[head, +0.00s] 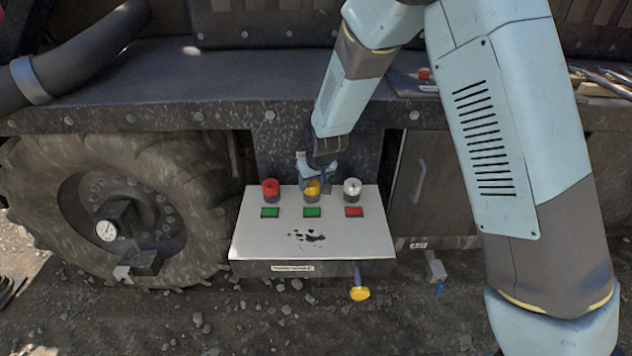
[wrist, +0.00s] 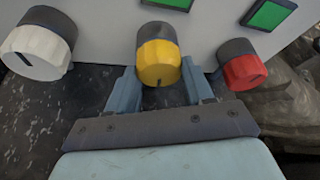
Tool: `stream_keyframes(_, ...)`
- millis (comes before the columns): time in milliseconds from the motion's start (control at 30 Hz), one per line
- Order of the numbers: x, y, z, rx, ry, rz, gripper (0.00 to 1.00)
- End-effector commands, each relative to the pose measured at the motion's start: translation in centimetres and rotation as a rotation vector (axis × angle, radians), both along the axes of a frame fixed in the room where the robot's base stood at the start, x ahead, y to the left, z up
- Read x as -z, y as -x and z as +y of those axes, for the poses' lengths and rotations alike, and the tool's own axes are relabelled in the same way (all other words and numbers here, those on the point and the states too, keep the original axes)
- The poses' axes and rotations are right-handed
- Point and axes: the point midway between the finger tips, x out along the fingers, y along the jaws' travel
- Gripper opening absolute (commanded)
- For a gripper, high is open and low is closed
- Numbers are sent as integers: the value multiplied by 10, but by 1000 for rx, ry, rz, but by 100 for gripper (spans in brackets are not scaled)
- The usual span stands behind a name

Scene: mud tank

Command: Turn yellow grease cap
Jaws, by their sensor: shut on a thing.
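The yellow grease cap (head: 312,187) is the middle of three caps on the far part of the white panel (head: 260,238). In the wrist view the yellow cap (wrist: 158,62) is upright on its dark base, with a small dark notch at its near edge. My gripper (head: 310,178) reaches down to it from behind. In the wrist view my gripper (wrist: 160,82) has one blue finger on each side of the yellow cap and is shut on it. The fingers partly hide the cap's sides.
A red cap (head: 270,188) stands left of the yellow one, and a white cap (head: 352,190) right of it, both close to my fingers. Green and red squares and a dark stain lie on the panel. A yellow-handled valve (head: 359,293) hangs below, and a large tyre (head: 195,180) is at left.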

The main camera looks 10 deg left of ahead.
Motion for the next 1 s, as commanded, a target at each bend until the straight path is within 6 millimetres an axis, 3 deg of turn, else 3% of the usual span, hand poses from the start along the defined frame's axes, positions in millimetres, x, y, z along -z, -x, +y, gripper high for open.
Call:
stream_keyframes(67, -2, -6, -4, 9, -1, -8, 21)
stream_keyframes(100, -2, -6, -4, 9, -1, -8, 54)
stream_keyframes(333, -1, -3, -2, 4, 0, -4, 76)
stream_keyframes(667, -3, 0, -2, 1, 1, -2, 77)
stream_keyframes(1000, -45, 13, -10, 0, -2, -2, 77)
